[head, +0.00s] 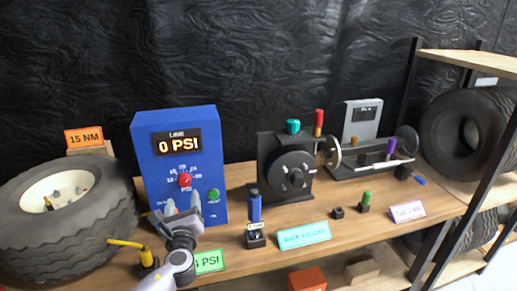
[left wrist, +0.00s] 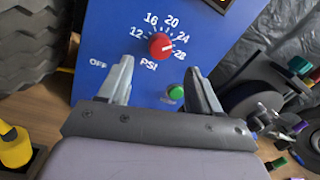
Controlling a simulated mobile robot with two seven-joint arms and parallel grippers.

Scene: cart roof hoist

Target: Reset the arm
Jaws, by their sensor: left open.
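My left gripper (head: 182,207) is open and empty in front of the blue pressure box (head: 150,140). In the left wrist view its two fingers (left wrist: 160,85) stand apart, with the box face (left wrist: 110,30) behind them. The red knob (head: 185,180) sits on a dial marked 12 to 28 and OFF; it shows between and above the fingertips in the left wrist view (left wrist: 161,46). A green button (head: 213,194) is right of the knob. The display (head: 178,143) reads 0 PSI. My right gripper is not in view.
A large tire (head: 70,240) lies at the left, with a yellow-handled tool (head: 147,258) beside it. A black hand-wheel machine (head: 290,172), a blue-handled tool (head: 254,206) and label cards (head: 304,236) stand to the right. A shelf rack (head: 460,185) bounds the right.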

